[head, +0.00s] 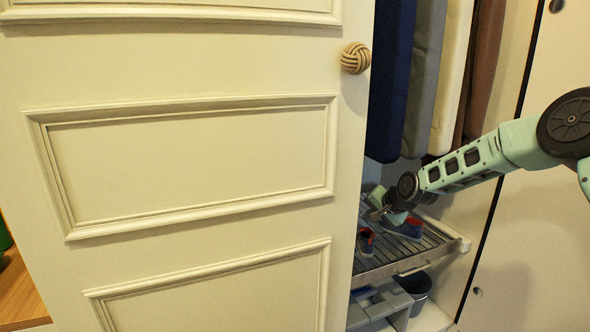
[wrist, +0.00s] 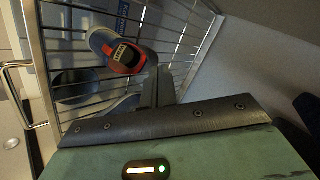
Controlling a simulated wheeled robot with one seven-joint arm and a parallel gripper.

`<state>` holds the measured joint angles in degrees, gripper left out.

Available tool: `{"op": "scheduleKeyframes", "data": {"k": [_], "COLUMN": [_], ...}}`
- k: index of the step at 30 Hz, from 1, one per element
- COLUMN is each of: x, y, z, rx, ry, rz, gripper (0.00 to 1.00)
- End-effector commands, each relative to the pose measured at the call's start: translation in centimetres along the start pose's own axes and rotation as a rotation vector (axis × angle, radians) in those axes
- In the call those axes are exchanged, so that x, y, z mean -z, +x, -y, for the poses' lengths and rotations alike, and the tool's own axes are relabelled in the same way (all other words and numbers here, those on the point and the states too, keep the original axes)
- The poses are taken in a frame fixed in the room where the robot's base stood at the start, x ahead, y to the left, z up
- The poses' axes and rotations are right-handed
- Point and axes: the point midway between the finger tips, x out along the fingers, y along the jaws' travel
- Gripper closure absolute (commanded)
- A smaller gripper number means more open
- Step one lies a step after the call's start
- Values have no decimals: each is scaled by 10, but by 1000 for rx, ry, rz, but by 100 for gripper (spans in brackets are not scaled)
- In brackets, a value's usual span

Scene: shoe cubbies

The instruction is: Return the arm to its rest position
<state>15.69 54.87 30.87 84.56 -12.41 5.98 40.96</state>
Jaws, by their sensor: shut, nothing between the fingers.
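My arm reaches in from the right in the head view, and my gripper (head: 379,211) is inside the open wardrobe, just above a pull-out wire shoe rack (head: 430,246). In the wrist view my gripper (wrist: 163,75) is shut with nothing between its fingers. A blue and red shoe (head: 366,241) lies on the rack, and a second one (head: 411,228) lies to its right. In the wrist view one shoe (wrist: 118,52) shows close beside the fingers. I cannot tell whether they touch.
A cream panelled door (head: 190,165) with a rope knob (head: 355,58) fills the left. Clothes (head: 425,75) hang above the rack. A grey organiser (head: 380,305) and a dark bin (head: 418,290) stand below it. A wooden surface (head: 18,290) shows at lower left.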

Motion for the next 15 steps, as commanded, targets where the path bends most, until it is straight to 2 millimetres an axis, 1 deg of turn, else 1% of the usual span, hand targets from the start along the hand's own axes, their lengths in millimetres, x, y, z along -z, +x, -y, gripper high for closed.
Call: {"op": "scheduleKeyframes", "data": {"k": [1, 2, 3, 5, 6, 8, 9, 11, 12, 15], "x": [-14, -22, -33, -48, -57, -71, -80, -93, -102, -124], "y": [-19, -30, -45, -70, -87, -114, -133, -162, -181, -223], "z": [0, -3, -8, -19, -27, -41, -50, -65, -76, -100], "rx": [-39, -65, -101, -155, -191, -243, -276, -323, -352, -408], "ry": [-74, -117, -175, -253, -302, -366, -406, -458, -488, -542], "rz": [17, 28, 44, 67, 82, 104, 119, 142, 157, 195], "gripper": [100, 100, 100, 100, 100, 100, 100, 100, 100, 100]}}
